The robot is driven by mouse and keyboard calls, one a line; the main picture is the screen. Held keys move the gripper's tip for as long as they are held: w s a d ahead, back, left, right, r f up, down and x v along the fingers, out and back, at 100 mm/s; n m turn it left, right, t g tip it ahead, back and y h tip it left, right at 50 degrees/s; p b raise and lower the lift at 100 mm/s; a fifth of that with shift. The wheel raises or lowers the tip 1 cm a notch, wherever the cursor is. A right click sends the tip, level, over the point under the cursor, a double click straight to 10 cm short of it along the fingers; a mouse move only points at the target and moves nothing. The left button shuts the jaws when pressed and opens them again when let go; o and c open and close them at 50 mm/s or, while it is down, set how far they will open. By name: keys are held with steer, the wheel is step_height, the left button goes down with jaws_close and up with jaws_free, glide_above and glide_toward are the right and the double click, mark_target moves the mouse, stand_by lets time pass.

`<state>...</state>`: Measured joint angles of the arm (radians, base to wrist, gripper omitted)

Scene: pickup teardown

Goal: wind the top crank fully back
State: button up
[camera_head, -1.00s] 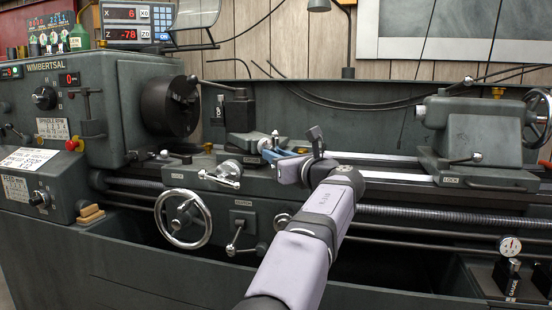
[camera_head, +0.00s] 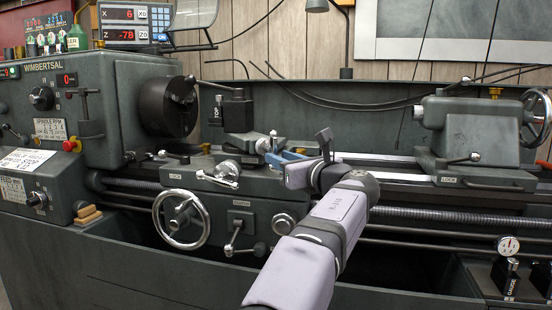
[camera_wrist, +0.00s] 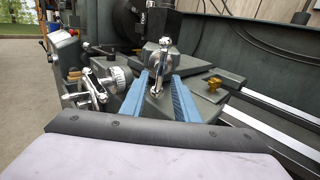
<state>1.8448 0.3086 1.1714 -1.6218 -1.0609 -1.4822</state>
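The top crank (camera_head: 272,140) is a small silver ball-ended handle at the right end of the top slide, above the carriage. In the wrist view the crank (camera_wrist: 159,70) stands nearly upright, with a ball at its upper end and a rounded knob at its lower end. My gripper (camera_head: 276,157) reaches it from the right, low beside the slide. Its two blue fingers (camera_wrist: 161,84) are apart, with the crank's lower part showing between them. I see gaps on both sides and no clear contact. My wrist partly hides the slide in the head view.
The tool post (camera_head: 237,112) and chuck (camera_head: 170,106) stand left of the crank. The cross-slide handle (camera_head: 228,176) and the large handwheel (camera_head: 181,219) are lower left. The tailstock (camera_head: 470,130) is at right, with bare bed rails between.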

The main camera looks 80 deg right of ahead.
steer(key=shift+v, duration=1.8)
